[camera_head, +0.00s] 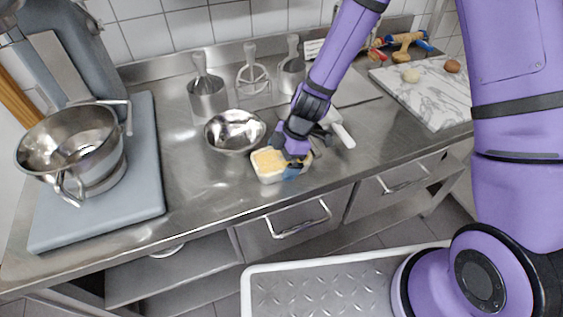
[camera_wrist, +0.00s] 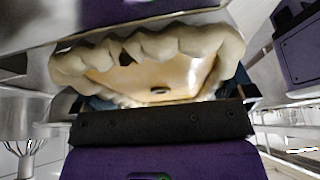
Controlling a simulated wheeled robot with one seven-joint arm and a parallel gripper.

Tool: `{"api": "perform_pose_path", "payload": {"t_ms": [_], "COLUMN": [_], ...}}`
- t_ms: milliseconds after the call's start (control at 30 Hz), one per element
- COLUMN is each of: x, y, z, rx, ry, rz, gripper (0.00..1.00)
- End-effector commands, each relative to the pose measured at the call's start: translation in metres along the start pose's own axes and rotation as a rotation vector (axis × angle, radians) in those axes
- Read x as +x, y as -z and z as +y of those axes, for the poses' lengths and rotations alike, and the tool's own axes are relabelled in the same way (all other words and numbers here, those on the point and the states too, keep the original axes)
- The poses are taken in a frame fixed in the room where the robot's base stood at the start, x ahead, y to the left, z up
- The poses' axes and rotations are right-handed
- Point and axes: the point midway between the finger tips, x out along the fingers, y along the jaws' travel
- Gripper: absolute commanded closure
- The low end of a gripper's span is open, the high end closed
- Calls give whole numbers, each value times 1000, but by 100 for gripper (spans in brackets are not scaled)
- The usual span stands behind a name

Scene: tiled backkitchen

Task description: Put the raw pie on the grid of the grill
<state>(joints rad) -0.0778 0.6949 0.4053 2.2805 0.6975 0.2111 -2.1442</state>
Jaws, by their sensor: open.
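The raw pie (camera_head: 267,163), pale with a yellow top, sits on the steel worktop near its front edge in the head view. In the wrist view the pie (camera_wrist: 150,75) fills the middle, showing its thick crimped pale rim and smooth yellowish inside. My gripper (camera_head: 294,168) is down at the right side of the pie, its blue fingertips close to the rim. In the wrist view my gripper (camera_wrist: 170,98) is open, with blue finger parts showing on both sides of the pie. I cannot tell whether they touch it. The grill is not in view.
A steel bowl (camera_head: 235,131) stands just behind the pie. A mixer with a large bowl (camera_head: 70,143) is at left. Steel utensils (camera_head: 207,98) stand at the back. A white-handled tool (camera_head: 343,133) lies right of my gripper, before a marble board (camera_head: 430,90).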

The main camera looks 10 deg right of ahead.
Motion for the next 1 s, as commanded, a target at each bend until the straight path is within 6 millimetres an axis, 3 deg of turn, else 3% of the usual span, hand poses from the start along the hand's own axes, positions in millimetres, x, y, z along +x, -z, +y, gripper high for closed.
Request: {"api": "perform_pose_path", "payload": {"t_ms": [300,500,567,1000], "x": [3,3,3,-5], "y": [0,0,0,7], "z": [0,0,0,4], "rx": [1,1,0,0], "ry": [-1,-1,-1,-4], "rz": [0,0,0,0], "gripper": [2,48,59,59]}}
